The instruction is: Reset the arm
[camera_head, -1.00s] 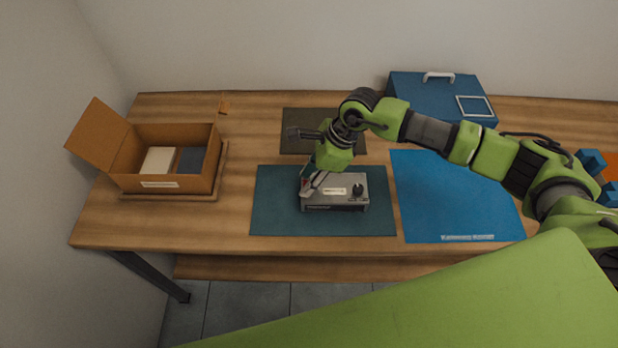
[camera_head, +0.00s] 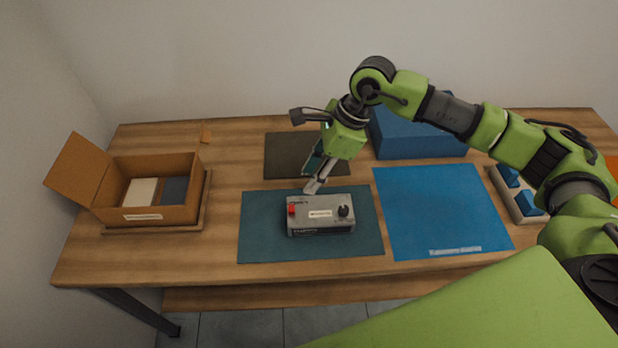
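My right gripper (camera_head: 314,184) is on the green arm that comes in from the right. Its fingertips point down just behind and above the grey device box, near its back edge. I see nothing held in it, but the fingers overlap from this angle, so their opening does not show clearly. The grey hi-fi box (camera_head: 320,216) sits on a dark teal mat (camera_head: 262,242), with a red button at its left, a white label and a black knob at its right. My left gripper is not in view.
An open cardboard box (camera_head: 150,217) with a white and a dark item stands at the left. A blue mat (camera_head: 440,210) lies right of the teal mat. A blue case (camera_head: 425,142) stands behind it, and a tray with blue blocks (camera_head: 517,193) at the right. A dark mat (camera_head: 290,155) lies behind.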

